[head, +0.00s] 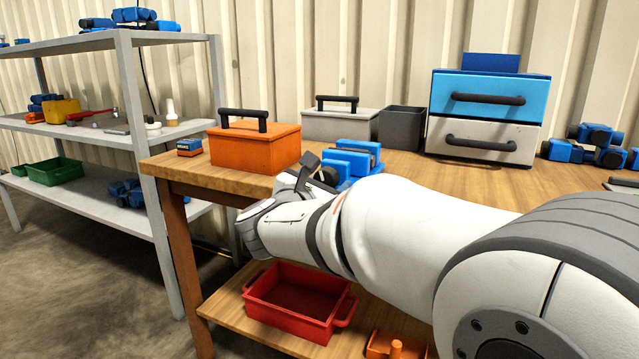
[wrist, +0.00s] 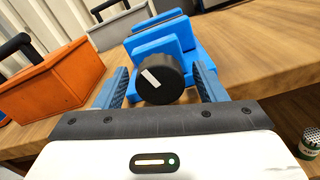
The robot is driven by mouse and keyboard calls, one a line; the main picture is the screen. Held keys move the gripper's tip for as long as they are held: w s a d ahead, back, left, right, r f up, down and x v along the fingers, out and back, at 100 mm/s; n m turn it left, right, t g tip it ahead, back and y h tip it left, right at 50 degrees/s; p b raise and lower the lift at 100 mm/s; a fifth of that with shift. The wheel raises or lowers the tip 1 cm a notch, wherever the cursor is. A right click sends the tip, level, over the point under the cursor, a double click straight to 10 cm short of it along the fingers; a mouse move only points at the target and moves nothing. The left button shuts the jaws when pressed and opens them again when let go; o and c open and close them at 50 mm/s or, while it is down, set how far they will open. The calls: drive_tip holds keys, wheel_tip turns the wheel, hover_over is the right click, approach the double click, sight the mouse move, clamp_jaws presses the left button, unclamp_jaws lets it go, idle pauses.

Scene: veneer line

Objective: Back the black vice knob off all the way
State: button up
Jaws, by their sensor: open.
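The blue vice (head: 348,159) stands on the wooden bench near its front edge, and my arm partly covers it in the head view. In the wrist view, the blue vice (wrist: 166,44) faces me with its round black knob (wrist: 160,78) in front. The knob carries a white mark on its face, tilted off vertical. My gripper (wrist: 162,88) is open, with one blue finger on each side of the knob. I see a gap on both sides, wider on the right. In the head view, my gripper (head: 312,172) is mostly hidden by its own wrist.
An orange toolbox (head: 255,145) stands left of the vice. A grey toolbox (head: 340,124), dark bin (head: 402,128) and blue drawer unit (head: 488,108) stand behind. A red tray (head: 297,303) is on the lower shelf. A small can (wrist: 310,140) shows at the lower right.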

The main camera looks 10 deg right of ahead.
drive_tip(key=shift+c, duration=0.2)
drive_tip(key=c, duration=1)
drive_tip(key=shift+o, duration=0.2)
